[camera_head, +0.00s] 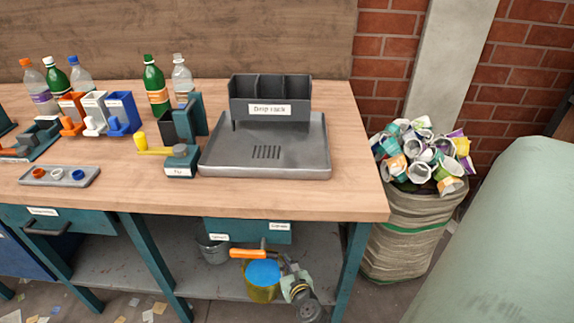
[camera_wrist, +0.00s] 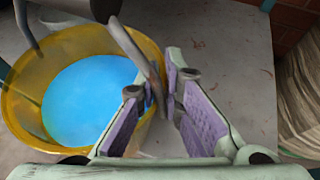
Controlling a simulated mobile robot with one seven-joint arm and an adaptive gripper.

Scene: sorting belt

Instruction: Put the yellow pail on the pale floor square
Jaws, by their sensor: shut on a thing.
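The yellow pail (camera_head: 262,293) is low in front of the workbench's lower shelf in the head view, upright or nearly so, with a flat bright blue fill inside. In the wrist view the pail (camera_wrist: 22,115) fills the left side, and a grey bar like its handle (camera_wrist: 141,50) rises over its rim. My gripper (camera_head: 285,269) is at the pail's right side, with its purple-padded fingers (camera_wrist: 163,100) shut on that grey bar. I cannot tell whether the pail's bottom touches anything. I cannot make out a pale floor square in either view.
A teal table leg (camera_head: 350,270) is close on the right, then a full sack (camera_head: 405,235). The benchtop (camera_head: 350,190) overhangs.

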